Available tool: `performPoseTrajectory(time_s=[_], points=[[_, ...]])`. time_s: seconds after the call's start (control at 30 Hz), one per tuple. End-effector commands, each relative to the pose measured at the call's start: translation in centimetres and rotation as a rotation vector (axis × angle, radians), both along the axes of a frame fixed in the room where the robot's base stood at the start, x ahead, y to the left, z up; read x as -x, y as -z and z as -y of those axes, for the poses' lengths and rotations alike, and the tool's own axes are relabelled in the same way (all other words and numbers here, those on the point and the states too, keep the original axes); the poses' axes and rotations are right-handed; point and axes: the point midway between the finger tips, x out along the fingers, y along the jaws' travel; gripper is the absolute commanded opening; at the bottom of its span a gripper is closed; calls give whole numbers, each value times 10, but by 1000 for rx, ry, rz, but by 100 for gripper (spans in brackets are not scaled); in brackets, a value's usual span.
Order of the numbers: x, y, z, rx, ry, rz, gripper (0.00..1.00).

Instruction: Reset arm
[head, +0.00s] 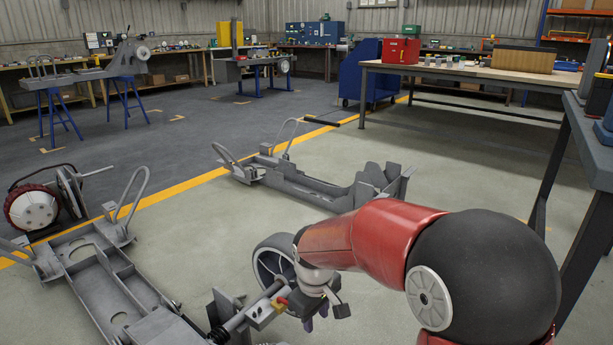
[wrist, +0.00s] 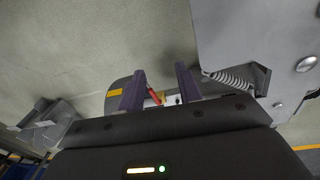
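My red arm reaches in from the right in the head view. My gripper (head: 315,312) hangs at its end, just above the near grey chassis (head: 95,285), beside a wheel (head: 272,262) and a rod-like part with a small red and yellow piece (head: 280,303). In the wrist view, the two purple fingers of my gripper (wrist: 160,87) stand apart. A red strip (wrist: 153,94) and a pale block show between and beyond them. I see nothing clamped. The wrist partly hides the fingertips in the head view.
A second chassis (head: 310,188) lies behind on the floor. A red-rimmed wheel (head: 33,208) stands at left. A workbench (head: 470,73) and a dark table edge (head: 590,140) are at right. Open floor (head: 450,165) lies between. A spring (wrist: 228,79) and grey plate are close in the wrist view.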

Motion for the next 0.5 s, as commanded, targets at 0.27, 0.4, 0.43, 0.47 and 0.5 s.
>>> performPoseTrajectory(time_s=[0.27, 0.4, 0.43, 0.47, 0.5], points=[[29, -71, 36, -25, 151, 84, 35], [60, -118, 64, -54, 276, 150, 35], [69, -130, 70, -63, 308, 168, 35], [78, -140, 77, -74, 345, 185, 35], [91, -154, 86, -89, 390, 207, 35]])
